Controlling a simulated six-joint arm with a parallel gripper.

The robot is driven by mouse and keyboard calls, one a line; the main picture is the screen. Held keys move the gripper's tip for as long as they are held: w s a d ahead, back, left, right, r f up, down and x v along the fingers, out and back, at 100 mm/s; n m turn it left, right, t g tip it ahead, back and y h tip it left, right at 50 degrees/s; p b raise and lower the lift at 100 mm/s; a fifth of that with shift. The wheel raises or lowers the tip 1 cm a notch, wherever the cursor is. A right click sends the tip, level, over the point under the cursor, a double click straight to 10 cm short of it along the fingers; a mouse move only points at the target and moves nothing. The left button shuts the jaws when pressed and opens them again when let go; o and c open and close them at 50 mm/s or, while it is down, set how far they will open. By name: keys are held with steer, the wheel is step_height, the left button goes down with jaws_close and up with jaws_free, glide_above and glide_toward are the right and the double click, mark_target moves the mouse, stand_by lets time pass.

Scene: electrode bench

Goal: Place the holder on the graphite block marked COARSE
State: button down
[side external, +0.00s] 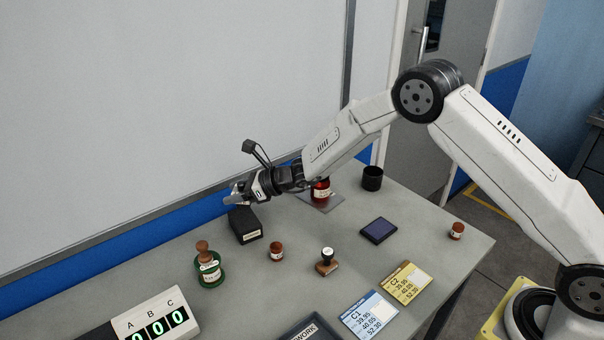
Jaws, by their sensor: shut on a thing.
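A black block (246,226), which looks like the graphite block, sits on the table near the back wall. It has a pale label on its front, too small to read, so I cannot confirm COARSE. My gripper (234,197) is just above the block's far end, reaching in from the right. It is shut on a small grey thing, which seems to be the holder. The fingers largely hide the holder's shape. I cannot tell whether it touches the block's top or hangs just above it.
A red jar (321,191) is behind my wrist. A black cup (372,178), dark pad (379,230) and cards (369,315) are to the right.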

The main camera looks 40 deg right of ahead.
steer(key=shift+w+f, duration=0.15)
steer(key=shift+w, duration=0.05)
steer(key=shift+w+a+f, duration=0.1)
steer(key=shift+w+f, duration=0.05)
steer(key=shift+f, duration=1.6)
steer(key=shift+f, duration=0.1)
jaws_free()
steer(key=shift+d+r, duration=0.2)
steer(key=v, duration=1.1)
steer(key=shift+s+d, duration=0.2)
steer(key=shift+s, duration=0.15)
